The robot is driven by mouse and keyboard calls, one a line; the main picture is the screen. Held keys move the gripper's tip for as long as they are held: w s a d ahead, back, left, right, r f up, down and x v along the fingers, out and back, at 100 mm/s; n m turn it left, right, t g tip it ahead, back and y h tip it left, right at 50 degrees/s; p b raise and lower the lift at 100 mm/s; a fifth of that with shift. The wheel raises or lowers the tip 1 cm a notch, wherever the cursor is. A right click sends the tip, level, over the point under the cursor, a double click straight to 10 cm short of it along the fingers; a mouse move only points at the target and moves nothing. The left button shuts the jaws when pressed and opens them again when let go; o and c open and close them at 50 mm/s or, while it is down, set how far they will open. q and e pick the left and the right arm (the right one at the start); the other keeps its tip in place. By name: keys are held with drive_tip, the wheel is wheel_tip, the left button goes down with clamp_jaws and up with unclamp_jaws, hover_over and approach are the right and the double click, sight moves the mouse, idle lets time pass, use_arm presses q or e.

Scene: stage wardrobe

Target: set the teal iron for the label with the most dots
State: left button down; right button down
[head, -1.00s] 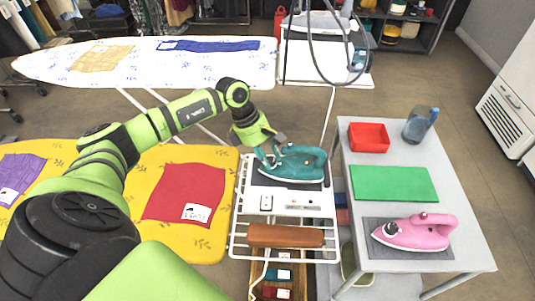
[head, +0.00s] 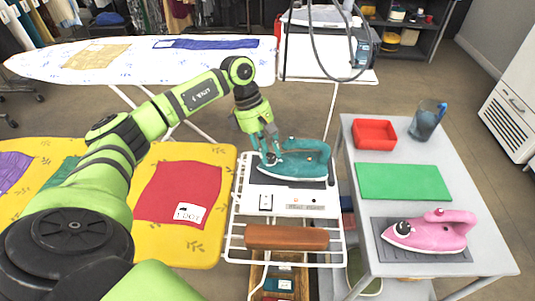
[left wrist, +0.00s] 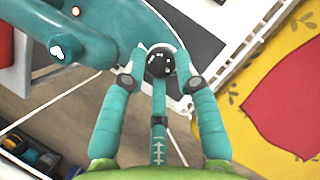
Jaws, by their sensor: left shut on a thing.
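The teal iron (head: 304,166) lies on a dark pad on the white wire rack in the head view. In the left wrist view, its teal body (left wrist: 88,28) fills the upper left. My left gripper (head: 268,160) reaches down to the iron's left end. In the left wrist view, the gripper (left wrist: 158,66) is shut on the iron's round black knob (left wrist: 159,61), one finger on each side. The knob's setting cannot be read. A white label (head: 189,213) sits on the red cloth (head: 178,188); its marks are too small to count. My right gripper is out of view.
A pink iron (head: 432,232), green cloth (head: 404,181), red tray (head: 374,132) and blue jug (head: 427,121) stand on the grey table at right. A brown roll (head: 287,238) lies on the rack's front. A yellow ironing board (head: 213,245) is at left.

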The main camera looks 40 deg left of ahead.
use_arm(q)
drive_tip(key=c, duration=1)
unclamp_jaws()
drive_tip(key=shift+o, duration=0.2)
